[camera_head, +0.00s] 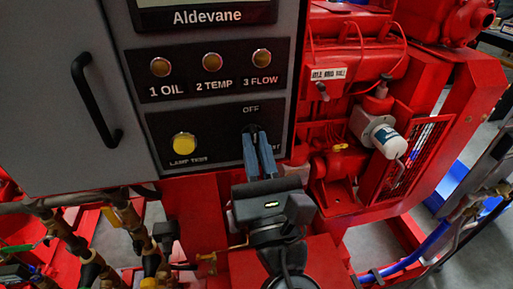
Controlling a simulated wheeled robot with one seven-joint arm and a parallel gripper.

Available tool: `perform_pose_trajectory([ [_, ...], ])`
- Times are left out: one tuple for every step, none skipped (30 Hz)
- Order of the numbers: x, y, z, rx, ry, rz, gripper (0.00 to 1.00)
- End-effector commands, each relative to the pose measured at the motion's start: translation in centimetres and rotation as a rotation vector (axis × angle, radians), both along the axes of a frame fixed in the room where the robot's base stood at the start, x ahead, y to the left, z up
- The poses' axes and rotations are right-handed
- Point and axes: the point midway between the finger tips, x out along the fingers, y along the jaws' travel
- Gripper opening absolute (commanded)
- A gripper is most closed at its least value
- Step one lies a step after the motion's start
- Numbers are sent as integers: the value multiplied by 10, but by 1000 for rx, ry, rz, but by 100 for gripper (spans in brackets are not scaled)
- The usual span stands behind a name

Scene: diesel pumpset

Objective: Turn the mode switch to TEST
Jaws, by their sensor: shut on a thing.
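The mode switch (253,129) is on the lower black panel of the grey control cabinet, under the label "OFF". My gripper (257,140) reaches up to it from below, and its two blue fingers are shut on the switch knob. The fingers hide most of the knob, so I cannot tell which way it points. A label at the right of the switch is mostly covered by the fingers; only its last letters show.
A yellow lamp test button (184,144) is left of the switch. Three amber lamps (211,62) sit above. A black door handle (97,103) is at the left. Red engine parts and a white filter (390,141) stand close at the right; pipes (80,245) run lower left.

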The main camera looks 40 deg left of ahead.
Motion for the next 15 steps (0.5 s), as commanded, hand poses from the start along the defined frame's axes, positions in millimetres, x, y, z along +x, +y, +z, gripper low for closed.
perform_pose_trajectory([
  [0,0,0,0,0,0,0],
  [0,0,0,0,0,0,0],
  [0,0,0,1,1,0,0],
  [0,0,0,1,2,0,0],
  [0,0,0,3,4,0,0],
  [0,0,0,6,7,0,0],
  [0,0,0,10,12,0,0],
  [0,0,0,14,17,-1,0],
  [0,0,0,21,25,-1,0],
  [0,0,0,28,33,0,0],
  [0,0,0,35,41,0,0],
  [0,0,0,47,55,-2,0],
  [0,0,0,57,67,-1,0],
  [0,-1,0,69,81,-1,0],
  [0,0,1,86,100,-2,0],
])
